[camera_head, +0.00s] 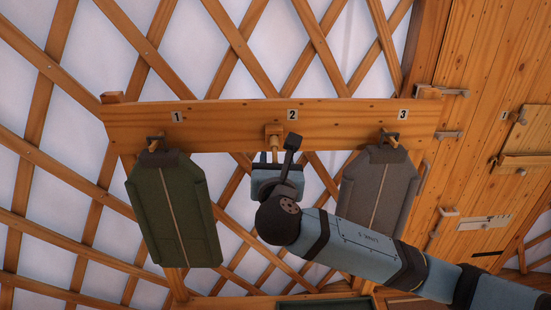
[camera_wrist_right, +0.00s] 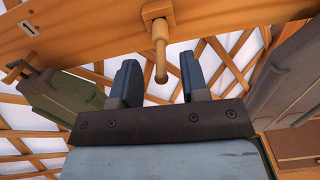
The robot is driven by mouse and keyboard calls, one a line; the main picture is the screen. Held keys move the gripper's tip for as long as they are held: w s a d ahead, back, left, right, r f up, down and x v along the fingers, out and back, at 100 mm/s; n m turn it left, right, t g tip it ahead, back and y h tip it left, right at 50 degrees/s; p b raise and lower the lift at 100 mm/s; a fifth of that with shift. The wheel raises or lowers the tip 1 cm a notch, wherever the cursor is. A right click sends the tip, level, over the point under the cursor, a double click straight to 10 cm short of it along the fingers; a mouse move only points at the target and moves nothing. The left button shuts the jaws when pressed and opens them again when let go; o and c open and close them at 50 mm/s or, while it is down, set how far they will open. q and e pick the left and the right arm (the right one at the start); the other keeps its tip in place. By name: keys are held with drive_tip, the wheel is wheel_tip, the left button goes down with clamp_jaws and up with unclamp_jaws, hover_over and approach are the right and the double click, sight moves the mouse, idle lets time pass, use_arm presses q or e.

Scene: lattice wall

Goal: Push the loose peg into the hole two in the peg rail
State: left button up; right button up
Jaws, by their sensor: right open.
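The wooden peg rail (camera_head: 240,127) spans the lattice wall, with number plates 1, 2 and 3. The pale wooden peg (camera_head: 275,145) sticks out from a square wooden block (camera_head: 274,130) below plate 2. In the right wrist view the peg (camera_wrist_right: 160,50) has a rounded tip and its far end meets the block (camera_wrist_right: 157,14). My right gripper (camera_head: 269,156) is open just below the peg. In the wrist view its two blue fingers (camera_wrist_right: 161,76) stand left and right of the peg's tip, with gaps on both sides. I see no contact. My left gripper is out of view.
A green bag (camera_head: 172,210) hangs under plate 1 and a grey bag (camera_head: 378,192) under plate 3, close to my right arm. A wooden door (camera_head: 490,110) with metal fittings is at the right. The space between the bags holds my gripper.

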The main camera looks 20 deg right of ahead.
drive_tip(key=b+v, duration=0.1)
drive_tip(key=v, duration=1.1)
drive_tip(key=shift+b, duration=0.3)
wheel_tip(320, 180, down, 24)
drive_tip(key=a+m+g+y, duration=0.2)
drive_tip(key=m+g+y, duration=0.4)
drive_tip(key=m, duration=0.6)
drive_tip(key=s+d+f+m+y, duration=0.1)
drive_tip(key=s+d+f+m, duration=0.3)
drive_tip(key=s+f+m, duration=0.3)
drive_tip(key=s+d+f+m+y, duration=0.1)
drive_tip(key=s+d+f+m, duration=0.3)
drive_tip(key=s+f+m, duration=0.4)
wheel_tip(320, 180, down, 3)
drive_tip(key=shift+s+r+m+p, duration=0.2)
drive_tip(key=shift+m+p, duration=0.25)
drive_tip(key=shift+m, duration=0.55)
